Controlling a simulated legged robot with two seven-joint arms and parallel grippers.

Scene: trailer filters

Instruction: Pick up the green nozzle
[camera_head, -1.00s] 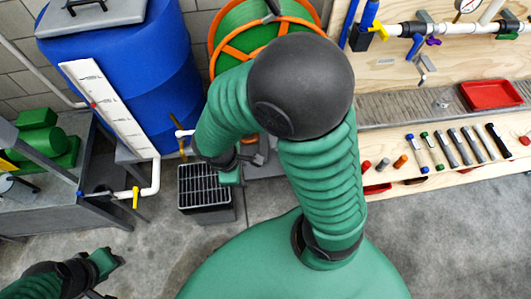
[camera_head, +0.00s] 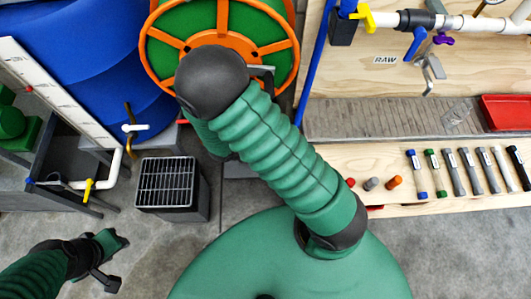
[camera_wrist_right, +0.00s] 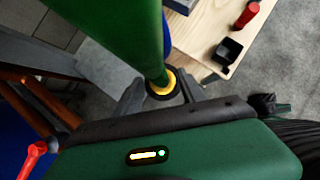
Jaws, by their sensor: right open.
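In the head view, a slim tool with a green end (camera_head: 432,172) lies in the row on the wooden bench, beside a blue-ended one; it may be the green nozzle. My right gripper is hidden behind my arm there. In the right wrist view my right gripper (camera_wrist_right: 160,92) is open. A large green tapered piece (camera_wrist_right: 130,38) with a yellow ring and dark end reaches down between its fingers; I cannot tell whether they touch or what the piece is. My left gripper (camera_head: 112,264) is low at the left, away from the bench; its jaw opening is unclear.
The wooden bench (camera_head: 385,158) also holds small red, grey and orange cylinders and several grey tools. A red tray (camera_head: 507,112) sits behind. An orange hose reel (camera_head: 258,47), blue tank (camera_head: 105,32) and black grated box (camera_head: 168,183) stand left. Floor at lower right is clear.

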